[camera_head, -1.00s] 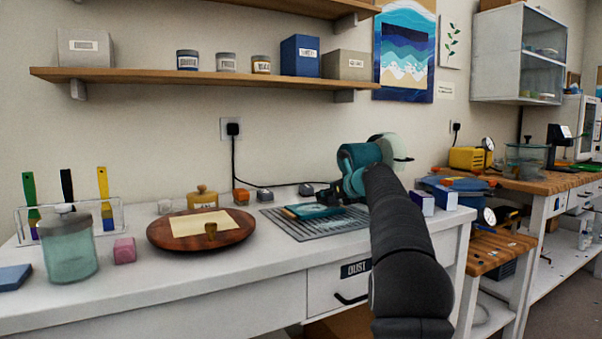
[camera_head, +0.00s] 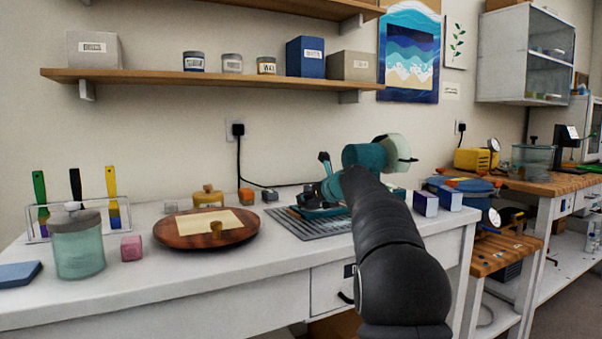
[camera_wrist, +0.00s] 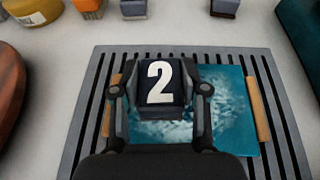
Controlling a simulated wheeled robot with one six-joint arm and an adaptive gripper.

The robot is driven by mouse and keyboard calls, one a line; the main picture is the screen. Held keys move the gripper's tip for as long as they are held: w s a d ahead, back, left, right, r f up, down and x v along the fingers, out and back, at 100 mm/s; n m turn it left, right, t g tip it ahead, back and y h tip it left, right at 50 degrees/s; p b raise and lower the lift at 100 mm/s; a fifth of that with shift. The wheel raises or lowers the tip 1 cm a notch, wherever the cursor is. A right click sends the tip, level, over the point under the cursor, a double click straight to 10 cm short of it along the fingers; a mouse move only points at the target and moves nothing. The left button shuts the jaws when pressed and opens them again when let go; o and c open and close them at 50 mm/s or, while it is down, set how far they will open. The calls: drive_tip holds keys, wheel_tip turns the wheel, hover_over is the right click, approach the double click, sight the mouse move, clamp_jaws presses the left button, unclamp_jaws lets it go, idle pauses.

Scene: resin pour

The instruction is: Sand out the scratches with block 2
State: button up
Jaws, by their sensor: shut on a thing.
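My gripper (camera_wrist: 161,90) is shut on block 2 (camera_wrist: 160,82), a dark block with a large white "2" on its top. In the wrist view it is over the left part of a teal panel (camera_wrist: 230,110) with pale, cloudy white marks and wooden strips at its sides. Whether the block touches the panel is unclear, and scratches cannot be told from the pattern. The panel lies on a grey slatted grate (camera_wrist: 88,125). In the head view my gripper (camera_head: 318,195) is over the grate (camera_head: 308,230), and the arm partly hides it.
Other small blocks, an orange one (camera_head: 246,196) and a grey one (camera_head: 270,196), stand behind the grate. A round wooden board (camera_head: 180,238) with paper and a small cup is at left. Two blue-and-white boxes (camera_head: 426,204) stand at right.

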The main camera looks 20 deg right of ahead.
sight(299, 208)
drive_tip(key=a, duration=0.3)
drive_tip(key=shift+s+a, duration=0.15)
drive_tip(key=shift+a+r, duration=0.1)
drive_tip(key=shift+r, duration=0.05)
wheel_tip(299, 208, up, 8)
idle(0.4)
drive_tip(key=shift+d, duration=0.2)
